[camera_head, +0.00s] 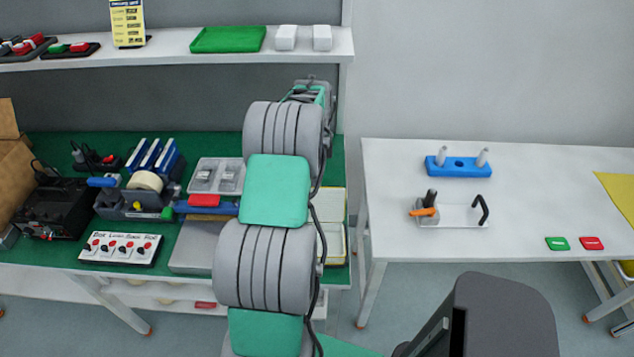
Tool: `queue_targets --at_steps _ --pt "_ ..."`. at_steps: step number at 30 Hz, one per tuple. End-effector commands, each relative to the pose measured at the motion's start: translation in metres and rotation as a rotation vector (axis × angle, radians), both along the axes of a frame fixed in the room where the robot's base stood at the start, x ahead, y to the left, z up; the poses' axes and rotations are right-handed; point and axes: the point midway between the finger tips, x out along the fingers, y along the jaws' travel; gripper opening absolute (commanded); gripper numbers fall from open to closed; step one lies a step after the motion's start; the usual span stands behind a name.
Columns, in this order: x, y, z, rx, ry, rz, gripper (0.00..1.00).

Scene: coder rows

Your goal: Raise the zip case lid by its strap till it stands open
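My arm reaches away over the green-topped bench, and my gripper (314,92) is at its far end, near the shelf's right end. I see it from behind; its fingertips are hidden, so I cannot tell whether it is open or shut. No zip case or strap can be clearly made out. A flat grey object (193,247) lies at the bench front, left of my arm, partly covered by it. A pale yellow-rimmed container (344,232) shows at the bench's right edge, its left part hidden by my arm. I cannot tell whether either is the case.
The bench (125,205) also holds a clear divided box (216,176), a tape dispenser (140,196), a switch box (121,248) and a black device (55,207). A shelf (180,44) runs above. A white table (400,230) stands right, beyond a floor gap.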

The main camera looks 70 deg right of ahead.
Motion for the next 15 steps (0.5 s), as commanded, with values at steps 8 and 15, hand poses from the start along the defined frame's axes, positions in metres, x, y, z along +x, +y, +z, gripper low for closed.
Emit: queue_targets --at_steps 8,15 --pt "-0.0014 0.0011 -0.001 0.004 0.001 -0.002 0.19" --pt "-0.0006 -0.0017 0.0071 0.001 0.0 -0.002 0.19"
